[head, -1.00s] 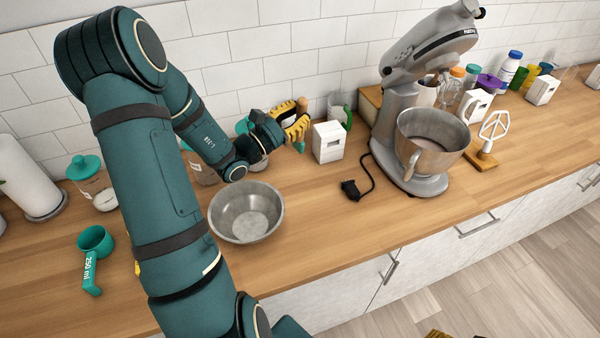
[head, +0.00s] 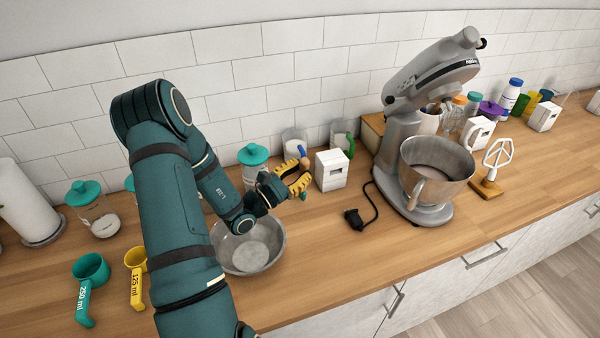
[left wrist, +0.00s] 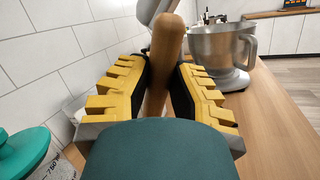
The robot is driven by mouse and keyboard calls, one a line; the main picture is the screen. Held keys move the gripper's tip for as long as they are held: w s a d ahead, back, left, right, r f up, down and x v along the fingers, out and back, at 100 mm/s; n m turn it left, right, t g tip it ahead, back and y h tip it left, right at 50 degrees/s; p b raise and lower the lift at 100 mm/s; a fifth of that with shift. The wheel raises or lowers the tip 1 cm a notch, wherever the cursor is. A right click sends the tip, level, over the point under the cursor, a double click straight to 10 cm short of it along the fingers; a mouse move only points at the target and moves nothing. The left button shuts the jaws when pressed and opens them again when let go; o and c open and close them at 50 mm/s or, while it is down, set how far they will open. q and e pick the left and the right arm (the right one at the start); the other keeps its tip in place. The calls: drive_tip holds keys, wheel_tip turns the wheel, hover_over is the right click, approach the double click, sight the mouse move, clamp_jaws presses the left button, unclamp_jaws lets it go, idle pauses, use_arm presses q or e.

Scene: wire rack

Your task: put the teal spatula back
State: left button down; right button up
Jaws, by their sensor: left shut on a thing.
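My left gripper (head: 294,180) has yellow fingers and is shut on a wooden handle (head: 304,163), taken to be that of the teal spatula. In the head view it is behind and right of the steel bowl, in front of the jars and left of the white box. In the left wrist view the handle (left wrist: 163,65) stands up between the fingers, slightly tilted. The spatula's teal head cannot be made out in either current view. My right gripper is out of view.
A steel bowl (head: 247,246) sits partly behind my left arm. A white box (head: 332,170), glass jars (head: 294,143) and a stand mixer (head: 420,150) line the back. Teal (head: 89,272) and yellow (head: 136,265) scoops lie at left.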

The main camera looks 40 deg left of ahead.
use_arm(q)
drive_tip(key=shift+f, duration=0.1)
drive_tip(key=shift+f+b, duration=0.5)
drive_tip(key=c, duration=1)
unclamp_jaws()
drive_tip(key=shift+r, duration=0.15)
drive_tip(key=shift+r+p, duration=0.2)
drive_tip(key=shift+p, duration=0.1)
drive_tip(key=shift+r+p, duration=0.35)
drive_tip(key=shift+r, duration=0.05)
drive_tip(key=b+v, duration=0.1)
drive_tip(key=v, duration=1.1)
drive_tip(key=shift+d+f+b, duration=0.1)
drive_tip(key=shift+f+b, duration=0.1)
drive_tip(key=shift+b, duration=0.2)
